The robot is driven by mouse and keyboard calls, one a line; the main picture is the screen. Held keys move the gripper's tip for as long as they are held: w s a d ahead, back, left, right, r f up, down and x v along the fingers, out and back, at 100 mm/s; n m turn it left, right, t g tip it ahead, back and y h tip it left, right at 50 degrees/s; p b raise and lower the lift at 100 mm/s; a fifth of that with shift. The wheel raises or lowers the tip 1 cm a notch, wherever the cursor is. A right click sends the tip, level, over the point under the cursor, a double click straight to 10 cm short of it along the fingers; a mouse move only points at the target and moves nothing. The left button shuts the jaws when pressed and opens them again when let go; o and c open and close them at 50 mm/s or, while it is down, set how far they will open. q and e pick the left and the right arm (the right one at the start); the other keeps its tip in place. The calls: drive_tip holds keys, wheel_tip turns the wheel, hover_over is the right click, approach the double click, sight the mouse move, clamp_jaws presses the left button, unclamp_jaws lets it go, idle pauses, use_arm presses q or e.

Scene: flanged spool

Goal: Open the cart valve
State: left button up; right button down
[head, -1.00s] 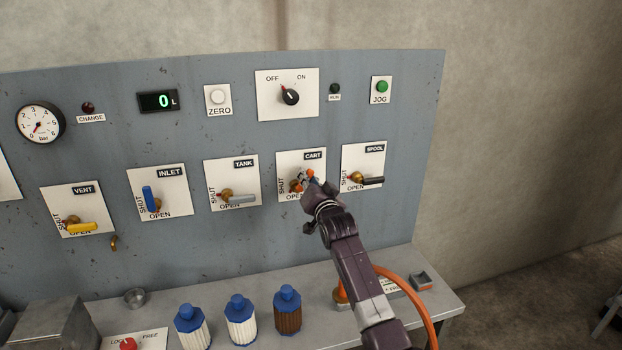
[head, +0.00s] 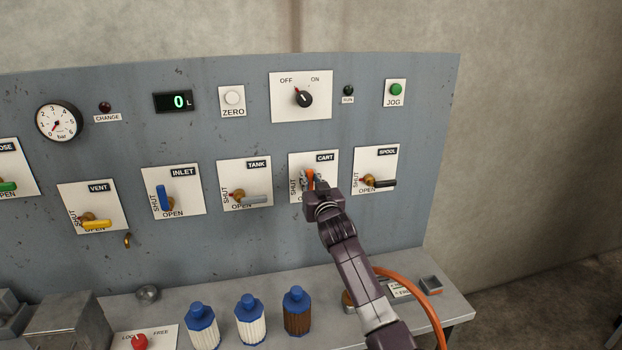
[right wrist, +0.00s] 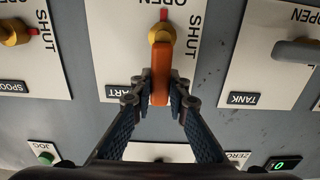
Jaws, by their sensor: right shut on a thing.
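The CART valve sits on a white plate (head: 297,158) in the panel's lower row. In the right wrist view, which is upside down, its orange handle (right wrist: 160,75) runs from the brass hub (right wrist: 161,34) towards the CART label, parallel to the SHUT lettering. My right gripper (right wrist: 160,98) is shut on the handle's outer end, one finger on each side. In the head view the right gripper (head: 312,182) covers most of the valve, and only a bit of orange shows. My left gripper is not in view.
The SPOOL valve (head: 381,183) is close on the right, the TANK valve (head: 251,199) on the left. Several bottles, one a brown bottle (head: 297,312), stand on the ledge below. An orange hose (head: 425,295) curves beside my right arm.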

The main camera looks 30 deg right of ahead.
drive_tip(key=shift+f, duration=0.1)
drive_tip(key=c, duration=1.8)
unclamp_jaws()
drive_tip(key=shift+c, duration=0.2)
drive_tip(key=v, duration=1.2)
